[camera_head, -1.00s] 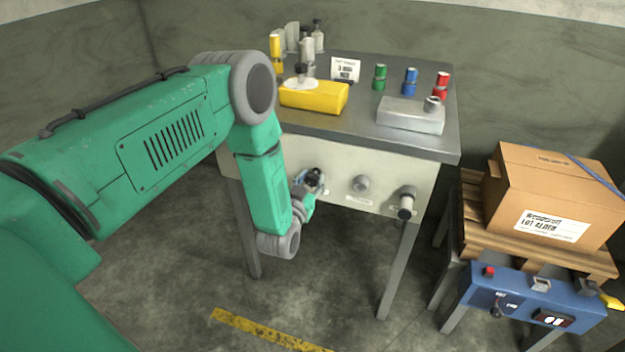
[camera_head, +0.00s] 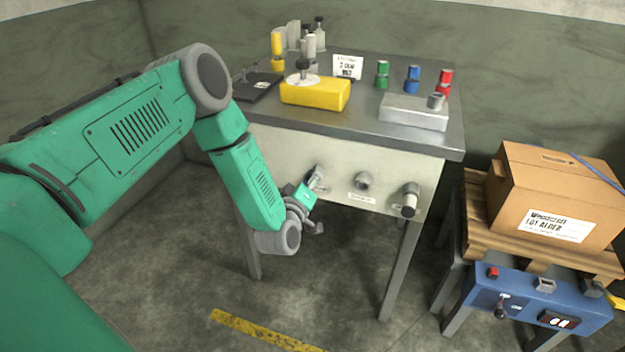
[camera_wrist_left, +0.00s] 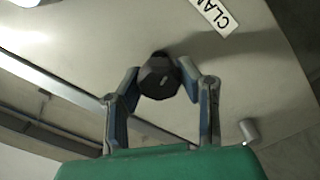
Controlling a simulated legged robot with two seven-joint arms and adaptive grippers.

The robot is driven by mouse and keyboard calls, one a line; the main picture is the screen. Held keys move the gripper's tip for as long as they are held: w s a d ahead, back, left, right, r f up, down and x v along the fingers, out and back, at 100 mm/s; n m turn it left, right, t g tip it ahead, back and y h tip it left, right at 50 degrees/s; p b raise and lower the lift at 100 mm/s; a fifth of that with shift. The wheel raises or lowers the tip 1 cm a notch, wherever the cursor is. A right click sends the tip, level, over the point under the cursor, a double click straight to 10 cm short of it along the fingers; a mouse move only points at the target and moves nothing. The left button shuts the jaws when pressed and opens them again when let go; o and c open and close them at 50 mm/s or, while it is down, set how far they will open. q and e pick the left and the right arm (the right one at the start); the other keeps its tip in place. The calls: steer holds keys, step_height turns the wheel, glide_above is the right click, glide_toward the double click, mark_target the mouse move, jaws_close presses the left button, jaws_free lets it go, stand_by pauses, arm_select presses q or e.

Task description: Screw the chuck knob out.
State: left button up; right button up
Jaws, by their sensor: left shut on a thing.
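The knob stands out from the panel. A white label starting "CLA" (camera_wrist_left: 215,14) shows above it to the right; I cannot read a chuck label. In the head view the hand mostly hides this knob. A grey round fitting (camera_head: 363,181) sits mid-panel, and a dark-ended handle (camera_head: 409,202) at the right. My right gripper is not in view.
On the table stand a yellow block (camera_head: 315,95), a metal block (camera_head: 412,114), and green (camera_head: 382,76), blue (camera_head: 411,80) and red (camera_head: 444,83) cylinders. A carton (camera_head: 553,195) on a pallet and a blue control box (camera_head: 535,300) stand right. The floor below is open.

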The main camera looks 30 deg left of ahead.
arm_select(q)
steer(key=n+b, duration=0.1)
steer(key=n, duration=0.1)
steer(key=f+n+b, duration=0.1)
steer(key=n, duration=0.2)
steer(key=shift+s+n+b, duration=0.1)
steer(key=shift+n+b, duration=0.2)
steer(key=n+b, duration=0.3)
steer(key=n, duration=0.2)
steer(key=shift+f+b, duration=0.1)
steer(key=shift+b, duration=0.25)
steer(key=n+b, duration=0.5)
steer(key=shift+f+n, duration=0.1)
steer(key=shift+n, duration=0.3)
steer(key=n+b, duration=0.4)
steer(key=shift+d+n, duration=0.1)
steer(key=shift+n, duration=0.3)
steer(key=shift+r, duration=0.2)
steer(key=o, duration=1.2)
steer(key=shift+w, duration=0.2)
steer(key=shift+s+r, duration=0.1)
steer(key=shift+r, duration=0.05)
